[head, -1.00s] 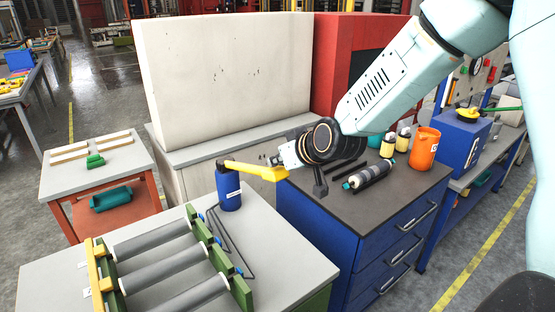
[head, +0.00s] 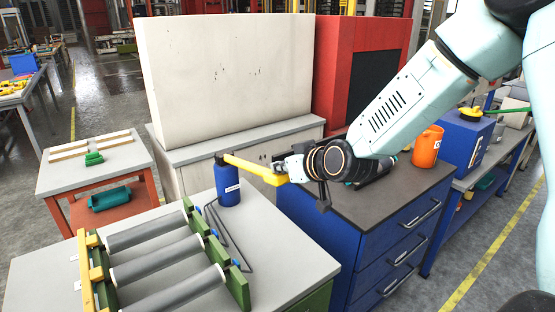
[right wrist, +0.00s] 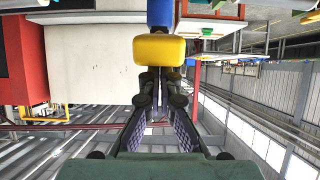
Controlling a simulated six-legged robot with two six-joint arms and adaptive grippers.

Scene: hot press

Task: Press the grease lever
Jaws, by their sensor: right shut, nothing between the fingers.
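The yellow grease lever (head: 250,168) sticks out to the right from the top of a blue cylinder (head: 228,186) on the grey table. It slopes down toward its outer end. My right gripper (head: 281,165) is at that outer end, on its upper side, and seems to touch it. In the right wrist view the lever's blunt yellow end (right wrist: 160,48) lies just ahead of the closed fingers (right wrist: 158,78), with the blue cylinder (right wrist: 160,12) behind it. The fingers hold nothing. My left gripper is not in view.
A green frame with grey rollers (head: 165,256) fills the front of the table (head: 65,262). A blue drawer cabinet (head: 375,250) with an orange container (head: 427,146) stands at the right, under my right arm. A large pale block (head: 225,80) stands behind.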

